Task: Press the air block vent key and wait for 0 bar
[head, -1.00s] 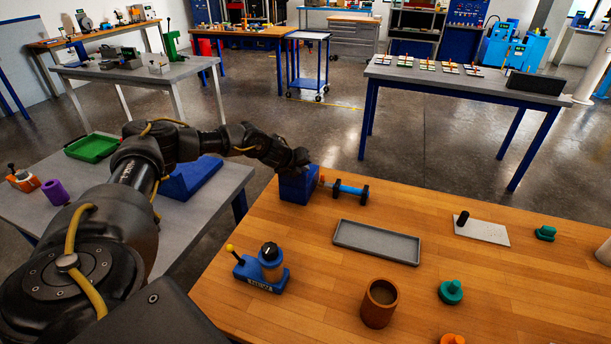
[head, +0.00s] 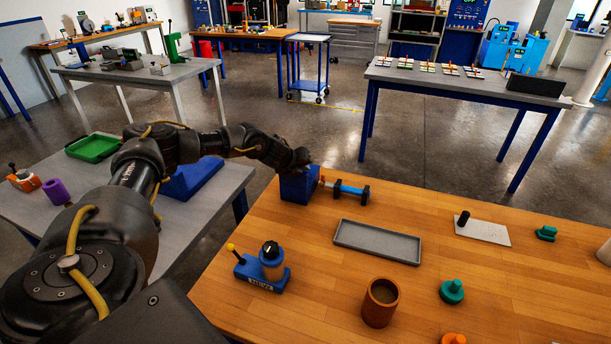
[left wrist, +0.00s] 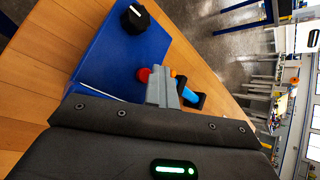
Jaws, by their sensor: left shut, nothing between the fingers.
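The blue air block (head: 298,188) stands at the far left corner of the wooden table. In the left wrist view the blue block (left wrist: 110,60) shows a black knob (left wrist: 135,18) with a white mark and a small red round key (left wrist: 143,75). My left gripper (head: 303,160) is over the top of the block in the head view. In the left wrist view its grey fingers (left wrist: 161,86) are shut and empty, right beside the red key. I cannot tell whether they touch it. No pressure reading is legible. My right gripper is not in view.
A blue cylinder with black ends (head: 350,190) lies right of the block. A grey tray (head: 377,241), a brown cup (head: 380,303) and a small blue stand with a yellow-tipped lever (head: 262,270) are nearer. Bare wood lies between them.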

